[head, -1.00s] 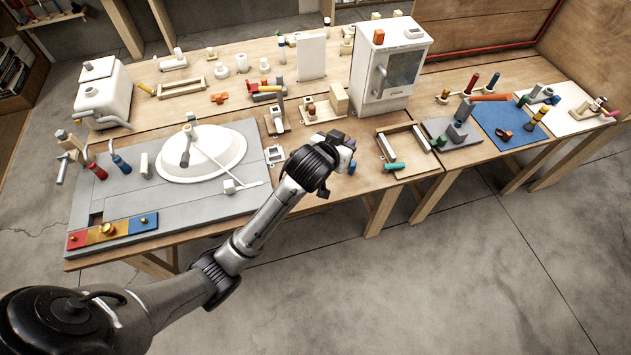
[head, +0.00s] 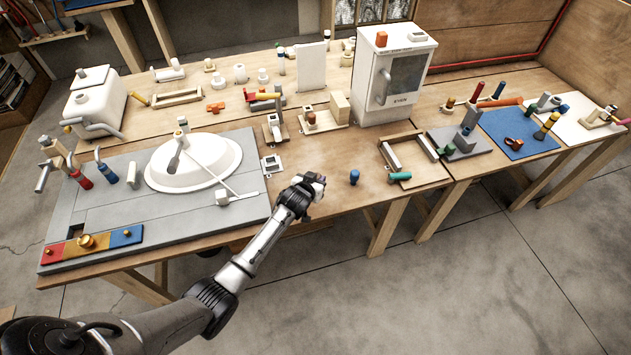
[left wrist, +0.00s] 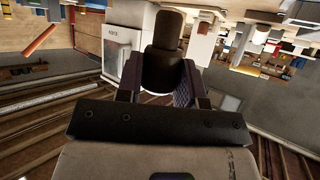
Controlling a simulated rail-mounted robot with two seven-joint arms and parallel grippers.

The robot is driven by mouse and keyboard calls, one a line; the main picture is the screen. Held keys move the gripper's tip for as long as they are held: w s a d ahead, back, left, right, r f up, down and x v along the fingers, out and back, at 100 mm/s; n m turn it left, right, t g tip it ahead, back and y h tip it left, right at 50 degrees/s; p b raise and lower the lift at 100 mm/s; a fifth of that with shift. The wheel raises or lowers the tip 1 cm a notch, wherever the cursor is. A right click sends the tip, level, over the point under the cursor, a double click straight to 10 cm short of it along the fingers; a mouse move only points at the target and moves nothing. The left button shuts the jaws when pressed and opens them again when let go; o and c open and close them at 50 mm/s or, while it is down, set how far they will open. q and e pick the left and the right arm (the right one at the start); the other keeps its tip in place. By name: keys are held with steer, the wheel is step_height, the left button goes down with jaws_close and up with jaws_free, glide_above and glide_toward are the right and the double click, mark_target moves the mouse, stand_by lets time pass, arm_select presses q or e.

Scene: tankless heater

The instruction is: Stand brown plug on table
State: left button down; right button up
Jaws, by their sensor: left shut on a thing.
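The brown plug (left wrist: 163,52) is a dark brown stepped cylinder with a narrower end and a wider body. In the left wrist view it sits between the fingers of my left gripper (left wrist: 163,88), which is shut on it. In the head view my left gripper (head: 316,184) is over the front part of the wooden table (head: 335,205), right of the grey sink board. The plug is mostly hidden by the gripper there, and I cannot tell whether it touches the table. My right gripper is not in view.
A small blue plug (head: 354,177) stands on the table right of my gripper. A wooden frame with a teal cylinder (head: 400,176) lies farther right. A white heater box (head: 391,75) stands behind. A small white-and-dark piece (head: 271,164) lies to the left. Bare table surrounds the gripper.

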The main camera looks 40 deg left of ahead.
arm_select(q)
steer(key=shift+r, duration=0.15)
steer(key=shift+p, duration=0.4)
step_height(320, 180, down, 6)
steer(key=b, duration=0.4)
steer(key=shift+s+r, duration=0.1)
steer(key=shift+r, duration=0.05)
steer(key=shift+f, duration=0.2)
steer(key=shift+f+b, duration=0.5)
steer(key=shift+b, duration=0.1)
stand_by(0.3)
steer(key=c, duration=0.7)
jaws_free()
